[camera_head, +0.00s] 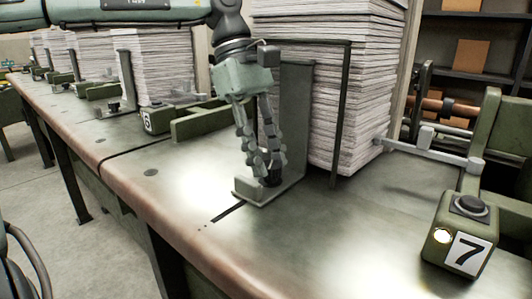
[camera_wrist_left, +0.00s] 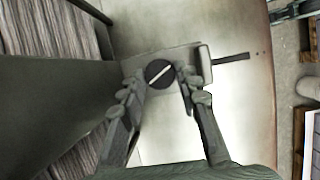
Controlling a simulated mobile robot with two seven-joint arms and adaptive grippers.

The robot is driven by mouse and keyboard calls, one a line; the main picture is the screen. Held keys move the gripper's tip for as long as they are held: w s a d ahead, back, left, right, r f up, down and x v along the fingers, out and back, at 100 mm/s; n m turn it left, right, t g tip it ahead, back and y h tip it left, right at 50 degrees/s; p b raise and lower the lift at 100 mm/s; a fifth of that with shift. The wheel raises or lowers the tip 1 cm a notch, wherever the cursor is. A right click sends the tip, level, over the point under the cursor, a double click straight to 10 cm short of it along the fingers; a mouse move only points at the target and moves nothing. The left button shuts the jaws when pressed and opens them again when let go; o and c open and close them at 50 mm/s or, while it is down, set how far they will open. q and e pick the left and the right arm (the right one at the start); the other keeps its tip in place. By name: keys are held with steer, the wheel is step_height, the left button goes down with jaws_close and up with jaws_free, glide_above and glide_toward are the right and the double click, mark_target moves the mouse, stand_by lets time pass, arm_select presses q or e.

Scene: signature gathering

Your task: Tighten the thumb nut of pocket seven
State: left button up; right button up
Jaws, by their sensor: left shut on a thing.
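My left gripper (camera_head: 264,166) points down at the foot of the metal bracket of the pocket behind the number 7 box (camera_head: 465,240). Its fingers are shut on the thumb nut (camera_head: 271,179), a small dark knob on the bracket's base plate (camera_head: 262,194). In the left wrist view the thumb nut (camera_wrist_left: 159,73) is a round black disc with a pale line across its top, between the fingertips (camera_wrist_left: 160,85). The base plate lies flat on the table beside a dark slot. My right gripper is not in view.
A tall paper stack (camera_head: 350,100) stands right behind the bracket (camera_head: 296,110). A green box with another number (camera_head: 157,118) and more stacks run along the table to the left. The worn table front (camera_head: 190,200) is clear. A rod and bar stand at the right.

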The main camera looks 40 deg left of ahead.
arm_select(q)
steer(key=o, duration=1.2)
steer(key=shift+c, duration=0.2)
steer(key=v, duration=1.2)
